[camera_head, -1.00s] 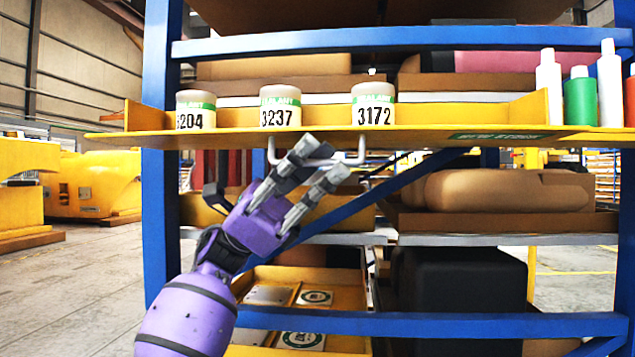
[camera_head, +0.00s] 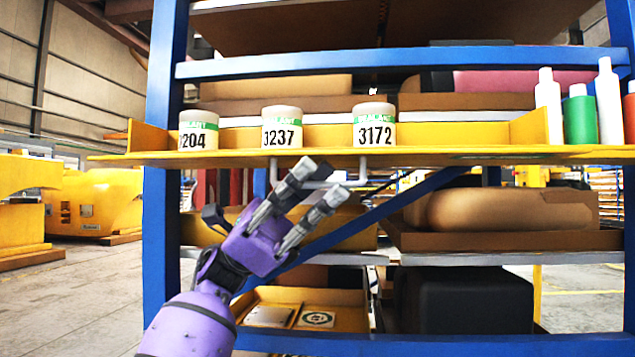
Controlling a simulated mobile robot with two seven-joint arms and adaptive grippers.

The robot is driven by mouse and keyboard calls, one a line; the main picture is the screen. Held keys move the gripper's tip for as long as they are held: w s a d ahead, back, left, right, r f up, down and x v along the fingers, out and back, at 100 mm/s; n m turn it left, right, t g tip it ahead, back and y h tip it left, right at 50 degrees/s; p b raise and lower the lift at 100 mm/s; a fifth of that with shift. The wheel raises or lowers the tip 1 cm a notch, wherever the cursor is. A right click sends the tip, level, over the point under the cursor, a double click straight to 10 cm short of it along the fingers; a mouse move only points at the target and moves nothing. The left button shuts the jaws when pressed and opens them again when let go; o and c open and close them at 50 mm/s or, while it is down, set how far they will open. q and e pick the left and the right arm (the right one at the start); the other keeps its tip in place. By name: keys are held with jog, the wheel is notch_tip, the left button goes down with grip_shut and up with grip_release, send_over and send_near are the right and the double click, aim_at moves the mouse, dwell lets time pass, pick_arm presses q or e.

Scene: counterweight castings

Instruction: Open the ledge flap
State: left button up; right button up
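The ledge flap (camera_head: 230,158) is a thin yellow board across the blue rack, seen nearly edge-on and looking level. Its pale U-shaped handle (camera_head: 364,172) hangs below the front edge. My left gripper (camera_head: 325,179) reaches up from below at the handle, with its two grey fingers apart. The handle's crossbar shows between the fingertips; I cannot tell whether they touch it. Cans marked 3237 (camera_head: 282,128) and 3172 (camera_head: 374,125), and a third can (camera_head: 198,130) at left, stand upright above the board. My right gripper is not in view.
White bottles (camera_head: 548,105) and a green bottle (camera_head: 580,118) stand at the right end. A blue diagonal brace (camera_head: 350,222) runs behind my gripper. Below are a yellow tray (camera_head: 350,300) and a black block (camera_head: 465,300). Open floor (camera_head: 80,285) lies left of the rack.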

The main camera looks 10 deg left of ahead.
pick_arm(q)
jog(key=v, duration=1.1)
jog(key=shift+a+f, duration=0.15)
jog(key=shift+a, duration=0.15)
jog(key=shift+w, duration=0.15)
